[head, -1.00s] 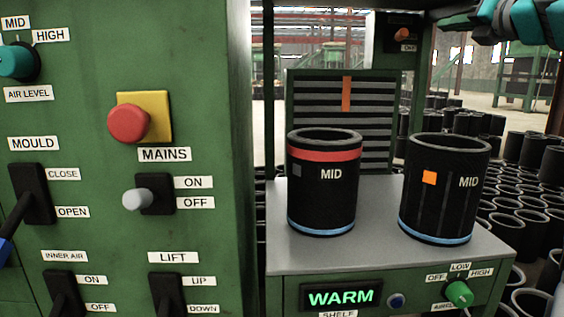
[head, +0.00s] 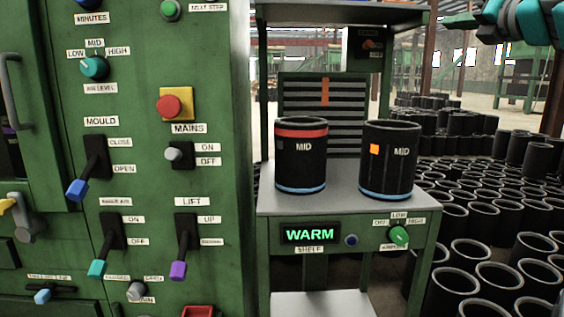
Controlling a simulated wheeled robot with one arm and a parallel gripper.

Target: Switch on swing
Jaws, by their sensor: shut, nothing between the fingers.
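No label that I can read says SWING, so I cannot pick out its switch. On the green panel (head: 219,60) are a grey MAINS knob (head: 174,154) and black lever switches for MOULD (head: 95,158), INNER AIR (head: 112,232) and LIFT (head: 185,235). A small orange knob (head: 370,44) sits on a dark green box behind the shelf; its label is too small to read. Teal and black parts of my arm show at the top right, away from the panel. My gripper's fingers cannot be made out there.
Two black MID sleeves, one red-banded (head: 301,165) and one with an orange square (head: 388,178), stand on the grey shelf (head: 345,202). Its display (head: 309,235) reads WARM. A red button (head: 169,106) sits above MAINS. Many black sleeves crowd the floor at right.

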